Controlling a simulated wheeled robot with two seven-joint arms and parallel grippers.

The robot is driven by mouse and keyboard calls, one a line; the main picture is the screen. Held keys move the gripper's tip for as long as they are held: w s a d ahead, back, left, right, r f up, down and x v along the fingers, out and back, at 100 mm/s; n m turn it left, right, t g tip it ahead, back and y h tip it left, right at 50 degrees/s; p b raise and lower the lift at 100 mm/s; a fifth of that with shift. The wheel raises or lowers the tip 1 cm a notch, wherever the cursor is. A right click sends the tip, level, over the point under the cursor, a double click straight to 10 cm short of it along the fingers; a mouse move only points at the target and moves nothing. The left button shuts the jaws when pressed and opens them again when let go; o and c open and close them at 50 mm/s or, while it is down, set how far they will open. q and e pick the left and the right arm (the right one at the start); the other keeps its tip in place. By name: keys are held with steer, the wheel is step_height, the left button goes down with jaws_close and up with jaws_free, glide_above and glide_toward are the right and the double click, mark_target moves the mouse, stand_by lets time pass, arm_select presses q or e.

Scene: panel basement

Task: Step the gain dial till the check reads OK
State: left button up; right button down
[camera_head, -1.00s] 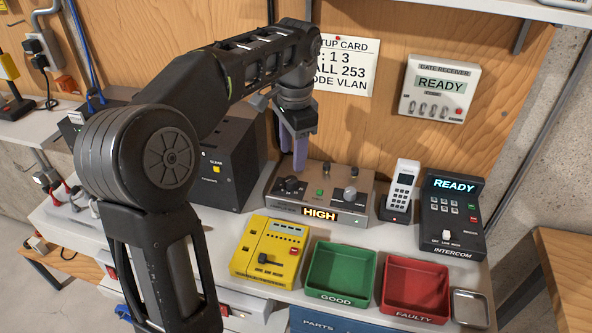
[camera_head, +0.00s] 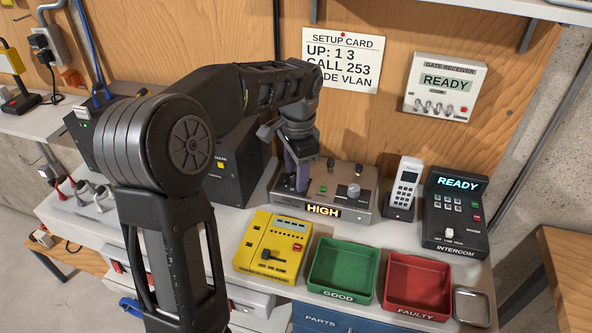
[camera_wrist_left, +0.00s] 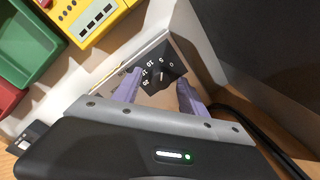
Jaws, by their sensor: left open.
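The grey metal box with the gain dial (camera_head: 335,187) stands on the bench, and its lit display (camera_head: 323,210) reads HIGH. The black dial (camera_wrist_left: 165,70) shows in the left wrist view with a white pointer line and a scale of numbers around it. My left gripper (camera_head: 296,184) points down over the left part of the box and hides the dial in the head view. In the left wrist view its purple fingers (camera_wrist_left: 158,90) are open, one on each side of the dial; I cannot tell whether they touch it. My right gripper is not in view.
A second knob (camera_head: 353,190) stands on the right of the box. A yellow unit (camera_head: 270,245), a green tray (camera_head: 342,270) and a red tray (camera_head: 417,284) lie in front. A handset (camera_head: 405,185) and an intercom (camera_head: 455,212) stand right; a black box (camera_head: 232,165) stands left.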

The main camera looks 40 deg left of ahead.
arm_select(q)
jaws_close()
stand_by(0.4)
steer(key=shift+m, duration=0.4)
steer(key=m, duration=0.3)
steer(key=shift+m, duration=2)
steer(key=shift+r, duration=0.1)
jaws_free()
